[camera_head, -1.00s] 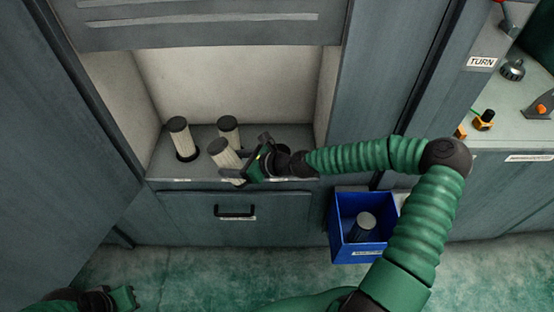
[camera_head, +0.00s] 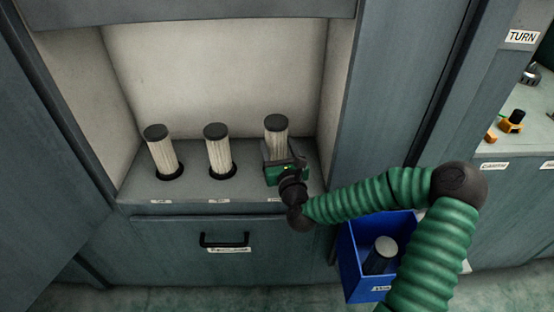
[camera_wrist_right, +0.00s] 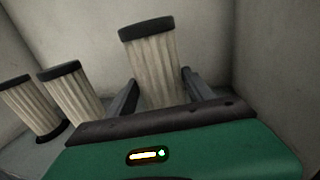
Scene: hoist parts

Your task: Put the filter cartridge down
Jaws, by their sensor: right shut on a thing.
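A pale pleated filter cartridge (camera_head: 276,141) with a dark cap stands upright at the right end of the cabinet shelf. My right gripper (camera_head: 279,160) is shut around its lower part from the front. In the right wrist view the same cartridge (camera_wrist_right: 152,65) rises between the two fingers (camera_wrist_right: 160,92). Its bottom end is hidden behind the gripper, so I cannot tell whether it rests in a seat. Two like cartridges, one at the left (camera_head: 162,152) and one in the middle (camera_head: 219,152), stand in dark round seats. My left gripper is out of view.
The shelf (camera_head: 140,187) has walls at the back and sides; the right wall (camera_head: 335,90) is close to my gripper. Below is a drawer (camera_head: 270,245) with a black handle. A blue bin (camera_head: 353,262) at the lower right holds a dark cylinder (camera_head: 381,254) with a pale top.

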